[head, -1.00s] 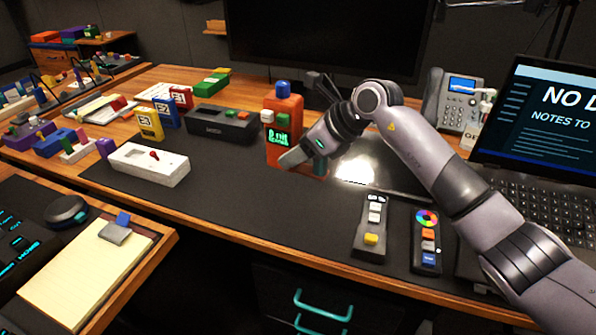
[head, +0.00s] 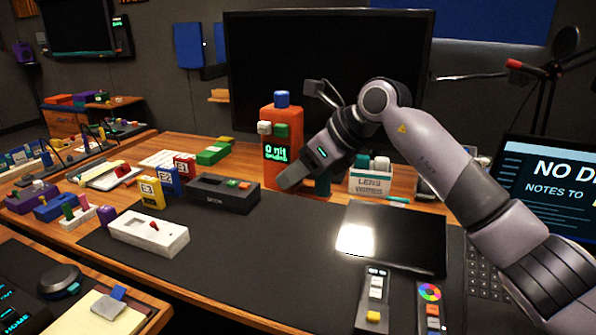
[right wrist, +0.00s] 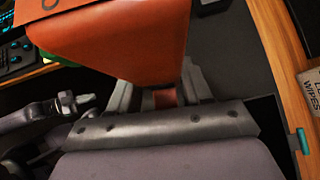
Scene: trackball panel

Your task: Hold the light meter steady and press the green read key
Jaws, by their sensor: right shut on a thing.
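The light meter is an orange upright body (head: 283,172) with a blue knob (head: 282,99) on top. It stands at the back of the desk in the head view. My right gripper (head: 303,181) is shut on the meter's lower part from the right. In the right wrist view the orange body (right wrist: 125,35) fills the top. A grey jointed part at left there may be my left gripper (right wrist: 88,100); its jaws are unclear.
A black box labelled with small keys (head: 222,194) and a white box (head: 148,235) stand left of the meter. A lens wipes box (head: 370,185) is right, behind my arm. A black panel with a bright patch (head: 395,237) lies in front. The dark mat (head: 260,255) has free room.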

